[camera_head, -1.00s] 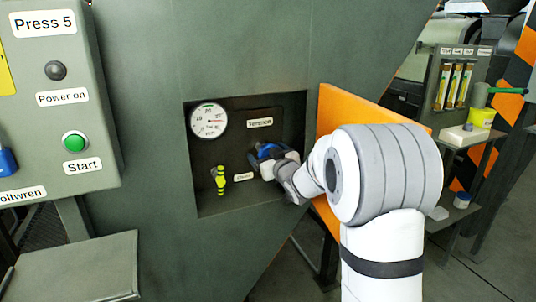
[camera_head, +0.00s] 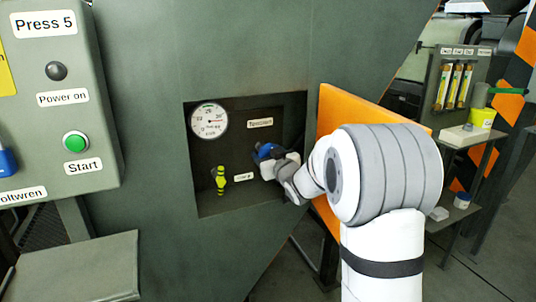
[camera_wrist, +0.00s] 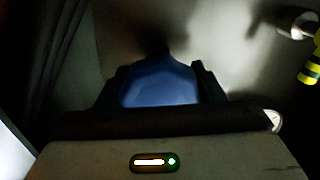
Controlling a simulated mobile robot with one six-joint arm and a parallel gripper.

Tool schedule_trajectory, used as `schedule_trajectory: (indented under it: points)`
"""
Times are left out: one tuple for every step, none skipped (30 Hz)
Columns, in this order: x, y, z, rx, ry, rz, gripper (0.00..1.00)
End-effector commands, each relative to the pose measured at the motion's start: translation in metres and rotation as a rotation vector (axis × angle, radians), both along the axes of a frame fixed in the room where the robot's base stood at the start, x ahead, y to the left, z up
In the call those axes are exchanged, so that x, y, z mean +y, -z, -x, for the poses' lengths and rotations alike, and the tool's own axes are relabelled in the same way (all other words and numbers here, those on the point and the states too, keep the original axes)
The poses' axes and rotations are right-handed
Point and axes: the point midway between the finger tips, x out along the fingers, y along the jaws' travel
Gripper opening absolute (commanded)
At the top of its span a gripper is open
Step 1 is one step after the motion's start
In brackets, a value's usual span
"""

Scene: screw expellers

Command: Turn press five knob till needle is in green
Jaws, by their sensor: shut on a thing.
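The blue knob (camera_head: 264,151) sits in a recess of the dark green press, below the "Tension" label. My gripper (camera_head: 271,160) reaches in from the right and is shut on the knob. In the wrist view the knob (camera_wrist: 158,88) fills the space between my two dark fingers (camera_wrist: 160,80). The round white gauge (camera_head: 209,121) is at the recess's upper left. Its thin reddish needle appears to point right, and a small green mark seems to be near the top. The fine markings are too small to read surely.
A yellow-green handle (camera_head: 221,180) hangs at the recess's lower left. An orange panel (camera_head: 345,110) stands open at the recess's right, close to my arm. The Press 5 control box (camera_head: 60,130) with a green Start button (camera_head: 75,141) is at the left.

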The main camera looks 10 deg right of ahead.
Motion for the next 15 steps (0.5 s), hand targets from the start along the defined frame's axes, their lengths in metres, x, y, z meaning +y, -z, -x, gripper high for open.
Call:
schedule_trajectory:
  points:
    - [-0.0003, -0.0006, 0.0, 0.006, 0.001, -0.023, 0.39]
    - [-0.0003, -0.0007, -0.0001, 0.01, 0.001, -0.041, 0.39]
    - [-0.0003, -0.0008, 0.0, 0.016, 0.001, -0.067, 0.39]
    - [-0.0002, -0.0009, 0.0, 0.021, 0.001, -0.086, 0.39]
    - [-0.0001, -0.001, 0.0, 0.027, 0.001, -0.109, 0.39]
    - [-0.0001, -0.0011, 0.0, 0.034, 0.001, -0.139, 0.39]
    - [0.0001, -0.0012, 0.0, 0.04, 0.001, -0.164, 0.39]
    - [0.0001, -0.0013, 0.0, 0.046, 0.001, -0.188, 0.39]
    - [0.0002, -0.0014, 0.0, 0.055, 0.001, -0.222, 0.39]
    - [0.0002, -0.0015, 0.0, 0.061, 0.001, -0.247, 0.39]
    - [0.0003, -0.0015, 0.0001, 0.067, 0.001, -0.272, 0.39]
    - [0.0003, -0.0016, 0.0001, 0.076, 0.001, -0.306, 0.39]
    - [0.0004, -0.0016, 0.0001, 0.082, 0.001, -0.331, 0.39]
    - [0.0004, -0.0016, 0.0001, 0.088, 0.001, -0.356, 0.39]
    - [0.0004, -0.0016, 0.0001, 0.096, 0.001, -0.388, 0.39]
